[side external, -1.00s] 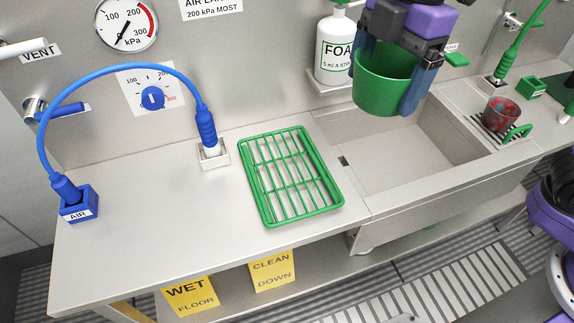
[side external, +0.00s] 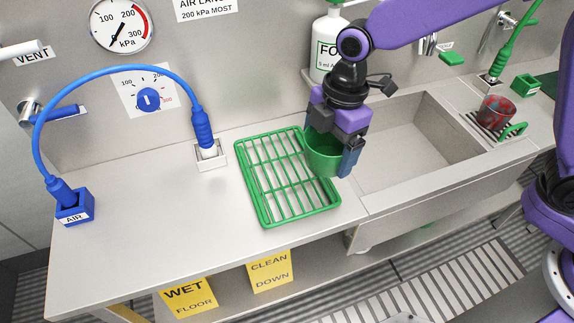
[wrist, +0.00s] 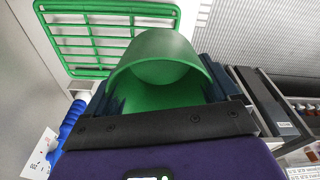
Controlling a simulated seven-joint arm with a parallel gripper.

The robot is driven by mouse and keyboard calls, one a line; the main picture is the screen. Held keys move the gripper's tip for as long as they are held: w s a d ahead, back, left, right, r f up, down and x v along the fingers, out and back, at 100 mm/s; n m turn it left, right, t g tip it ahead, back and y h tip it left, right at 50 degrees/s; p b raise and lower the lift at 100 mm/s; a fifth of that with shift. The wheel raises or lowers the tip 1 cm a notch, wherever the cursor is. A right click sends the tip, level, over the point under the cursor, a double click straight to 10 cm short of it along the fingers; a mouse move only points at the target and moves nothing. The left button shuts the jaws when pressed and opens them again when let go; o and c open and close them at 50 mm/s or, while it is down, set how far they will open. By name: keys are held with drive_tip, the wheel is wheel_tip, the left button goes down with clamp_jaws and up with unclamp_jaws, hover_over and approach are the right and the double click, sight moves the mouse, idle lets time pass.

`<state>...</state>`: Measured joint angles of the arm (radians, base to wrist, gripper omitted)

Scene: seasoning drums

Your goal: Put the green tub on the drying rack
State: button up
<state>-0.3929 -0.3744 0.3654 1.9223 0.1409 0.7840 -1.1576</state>
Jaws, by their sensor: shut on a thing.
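The green tub (side external: 322,158) is in my gripper (side external: 330,150), with its open mouth facing up. One finger shows on the tub's right side, and the other is mostly hidden. The green drying rack (side external: 300,215) lies flat on the steel counter and holds nothing. In the side view the tub overlaps the rack's right edge; its height above the rack is hard to judge. In the wrist view the tub (wrist: 160,60) fills the middle between the fingers, and the rack (wrist: 105,12) shows beyond it, up and to the left.
The sink basin (side external: 420,140) lies right of the rack. A white foam bottle (side external: 325,50) stands on a ledge behind. A blue air hose (side external: 110,72) arches left of the rack, ending at a white socket (side external: 211,158). A red patterned cup (side external: 496,110) is far right.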

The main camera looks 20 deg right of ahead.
drive_tip(key=w+a+f, duration=0.1)
drive_tip(key=f, duration=0.1)
drive_tip(key=w+a+f, duration=0.3)
drive_tip(key=w+f, duration=0.1)
drive_tip(key=shift+w+a, duration=0.2)
drive_tip(key=shift+a, duration=0.1)
drive_tip(key=shift+w+a+f, duration=0.4)
drive_tip(key=shift+w+f, duration=0.1)
drive_tip(key=shift+f, duration=1.7)
drive_tip(key=shift+f, duration=0.15)
drive_tip(key=o, duration=1)
drive_tip(key=shift+o, duration=0.2)
wheel_tip(320, 180, up, 12)
drive_tip(key=d, duration=0.1)
drive_tip(key=shift+d, duration=0.25)
